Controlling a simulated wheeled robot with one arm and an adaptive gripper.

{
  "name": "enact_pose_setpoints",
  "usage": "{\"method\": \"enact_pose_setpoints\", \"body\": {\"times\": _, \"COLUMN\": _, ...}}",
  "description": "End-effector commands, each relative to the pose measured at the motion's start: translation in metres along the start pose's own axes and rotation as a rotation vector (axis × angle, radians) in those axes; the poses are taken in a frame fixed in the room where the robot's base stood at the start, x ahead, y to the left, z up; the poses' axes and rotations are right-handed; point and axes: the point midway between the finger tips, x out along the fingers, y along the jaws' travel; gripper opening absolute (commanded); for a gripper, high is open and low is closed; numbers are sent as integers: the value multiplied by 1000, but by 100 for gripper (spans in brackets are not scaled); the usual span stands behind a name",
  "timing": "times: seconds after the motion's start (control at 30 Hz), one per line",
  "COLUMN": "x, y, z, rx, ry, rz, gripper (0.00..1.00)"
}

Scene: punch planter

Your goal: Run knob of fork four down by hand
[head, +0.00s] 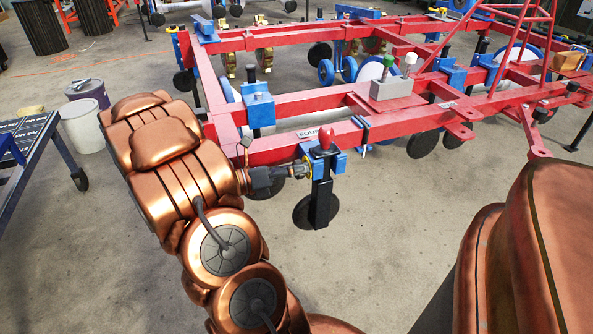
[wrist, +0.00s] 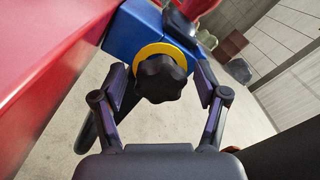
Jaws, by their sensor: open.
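The knob (wrist: 160,78) is black and lobed, with a yellow ring (wrist: 168,50) behind it on a blue block (wrist: 140,28). In the wrist view it sits between the two fingers of my gripper (wrist: 163,90), which are open on either side of it, with gaps showing. In the head view my gripper (head: 297,170) is at the blue bracket (head: 325,160) on the red frame, and it mostly hides the knob. A white label (head: 310,134) reading "FOUR" is on the red beam just above. A black shank (head: 322,200) with a dark disc hangs below the bracket.
The red planter frame (head: 290,104) runs across the back, with a grey box (head: 391,88) bearing a green and a white knob. A red beam (wrist: 45,70) fills the left of the wrist view. Buckets (head: 82,125) and a blue-framed table (head: 30,150) stand at left. Floor in front is clear.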

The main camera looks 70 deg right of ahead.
Motion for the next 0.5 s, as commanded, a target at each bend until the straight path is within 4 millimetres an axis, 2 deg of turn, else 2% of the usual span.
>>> {"method": "enact_pose_setpoints", "body": {"times": 0.23, "x": 0, "y": 0, "z": 0, "rx": 1, "ry": 0, "rz": 1, "gripper": 72}}
{"method": "enact_pose_setpoints", "body": {"times": 0.5, "x": 0, "y": 0, "z": 0, "rx": 1, "ry": 0, "rz": 1, "gripper": 44}}
